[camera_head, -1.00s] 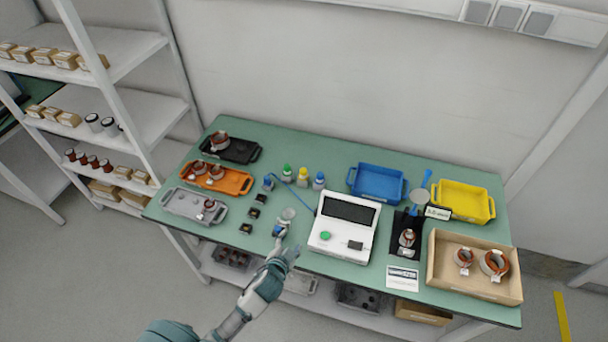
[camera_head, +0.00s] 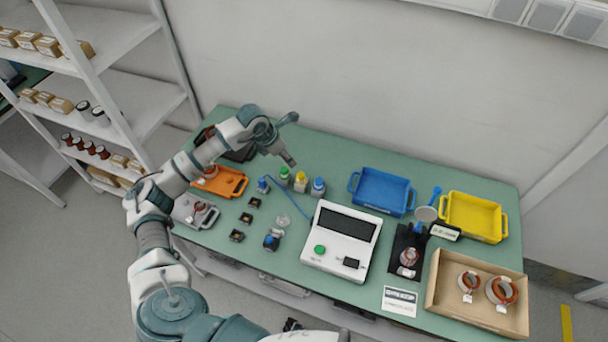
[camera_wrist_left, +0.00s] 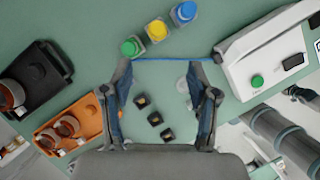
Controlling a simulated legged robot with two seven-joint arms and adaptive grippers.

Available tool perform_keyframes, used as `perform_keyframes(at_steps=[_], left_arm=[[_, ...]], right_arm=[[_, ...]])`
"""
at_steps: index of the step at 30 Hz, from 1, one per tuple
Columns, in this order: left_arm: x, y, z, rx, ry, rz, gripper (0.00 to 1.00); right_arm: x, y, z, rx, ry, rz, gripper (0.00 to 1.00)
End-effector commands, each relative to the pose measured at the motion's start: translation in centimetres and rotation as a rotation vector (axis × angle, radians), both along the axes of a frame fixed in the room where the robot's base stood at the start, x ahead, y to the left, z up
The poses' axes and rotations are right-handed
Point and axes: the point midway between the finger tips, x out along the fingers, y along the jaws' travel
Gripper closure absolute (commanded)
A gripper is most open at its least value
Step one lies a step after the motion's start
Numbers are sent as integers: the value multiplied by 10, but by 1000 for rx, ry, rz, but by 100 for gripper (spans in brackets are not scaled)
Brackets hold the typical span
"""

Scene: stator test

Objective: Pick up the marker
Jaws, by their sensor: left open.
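I cannot make out a pen-shaped marker for certain. Three small capped bottles stand in a row at the back middle of the table: green-capped (camera_head: 284,175), yellow-capped (camera_head: 300,181) and blue-capped (camera_head: 318,187). They also show at the top of the left wrist view: green-capped (camera_wrist_left: 131,47), yellow-capped (camera_wrist_left: 157,31), blue-capped (camera_wrist_left: 184,13). My left gripper (camera_head: 290,140) is open and empty above the table, just behind and above the green-capped bottle in the head view. In the wrist view its fingers (camera_wrist_left: 160,75) are wide apart, with the bottles beyond the tips.
A white tester (camera_head: 341,240) with a blue cable stands right of the bottles. Several small black parts (camera_head: 246,217) and a glass dish (camera_head: 283,220) lie in front. An orange tray (camera_head: 232,185) is left; blue (camera_head: 381,191) and yellow (camera_head: 474,217) trays are right.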

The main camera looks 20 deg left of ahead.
Motion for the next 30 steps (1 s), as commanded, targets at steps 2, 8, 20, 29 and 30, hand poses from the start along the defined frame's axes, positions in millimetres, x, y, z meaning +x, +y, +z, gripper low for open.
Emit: perform_keyframes(at_steps=[2, 8, 20, 29, 30], left_arm=[[1, 6, -5, 26, 11, 9, 40], [15, -5, -43, 27, 13, 8, 40], [39, -17, -109, 22, 9, 7, 40], [49, -25, -144, 21, 12, 7, 40], [52, -26, -149, 20, 10, 7, 40]], right_arm=[[-1, 0, 1, 0, 2, 0, 61], [-8, 0, 8, 0, 10, 0, 61], [-6, 0, 16, -1, 8, 0, 61], [-4, 0, 26, 0, 5, 0, 61], [-4, 0, 25, 0, 5, 0, 61]])
